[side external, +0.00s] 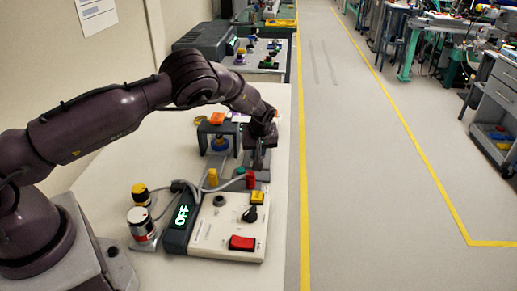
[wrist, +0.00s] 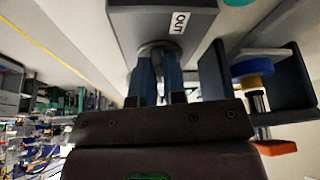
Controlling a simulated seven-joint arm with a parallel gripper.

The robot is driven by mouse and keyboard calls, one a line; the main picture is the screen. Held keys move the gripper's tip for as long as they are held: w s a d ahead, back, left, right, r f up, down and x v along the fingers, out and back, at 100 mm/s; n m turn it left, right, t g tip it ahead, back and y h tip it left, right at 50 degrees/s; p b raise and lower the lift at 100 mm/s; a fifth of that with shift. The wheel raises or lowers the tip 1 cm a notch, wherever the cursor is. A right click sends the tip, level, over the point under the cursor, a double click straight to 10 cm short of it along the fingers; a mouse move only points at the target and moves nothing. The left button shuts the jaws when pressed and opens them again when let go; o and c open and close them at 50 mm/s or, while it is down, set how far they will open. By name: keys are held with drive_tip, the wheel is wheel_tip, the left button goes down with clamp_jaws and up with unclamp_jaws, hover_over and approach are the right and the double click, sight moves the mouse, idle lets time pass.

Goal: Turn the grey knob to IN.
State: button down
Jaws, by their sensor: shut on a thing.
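My gripper (wrist: 158,62) has its two blue-grey fingers shut on the grey knob (wrist: 158,46), on the face of a grey box (wrist: 125,20). A white label reading OUT (wrist: 179,22) is on the box beside the knob. No IN label can be made out. In the side external view my gripper (side external: 260,150) points down at the grey box behind the control panel; the wrist and fingers hide the knob there.
A white control panel (side external: 215,240) has a black knob, a red switch and a display reading OFF (side external: 182,215). A dark bracket (side external: 203,135) with an orange top stands left of my gripper.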

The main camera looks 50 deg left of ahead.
drive_tip(key=c, duration=1.2)
unclamp_jaws()
drive_tip(key=v, duration=1.3)
drive_tip(key=shift+s, duration=0.1)
